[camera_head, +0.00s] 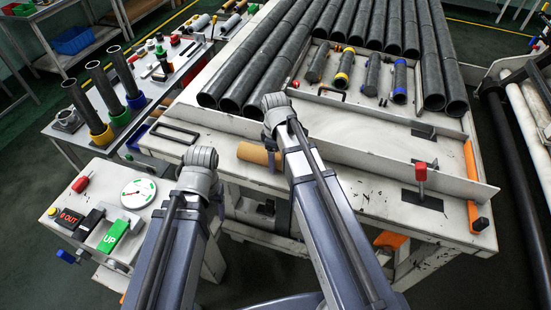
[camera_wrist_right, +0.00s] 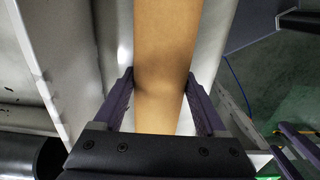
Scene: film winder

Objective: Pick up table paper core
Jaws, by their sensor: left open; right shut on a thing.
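The paper core is a plain brown tube; in the right wrist view it (camera_wrist_right: 165,35) runs upright between the two fingers of my right gripper (camera_wrist_right: 160,78), which is shut on it. In the head view one end of the core (camera_head: 252,153) shows at the table's front edge, between my two arms, the rest hidden behind my right arm. My left arm ends in a grey joint, left of the core and apart from it; the left fingers are hidden there.
The white table (camera_head: 350,130) carries long dark tubes (camera_head: 270,50) and several shorter rollers behind a metal rail. A red-handled clamp (camera_head: 421,175) stands at the right. A control panel with a green UP button (camera_head: 113,236) and a gauge (camera_head: 138,193) is at the left.

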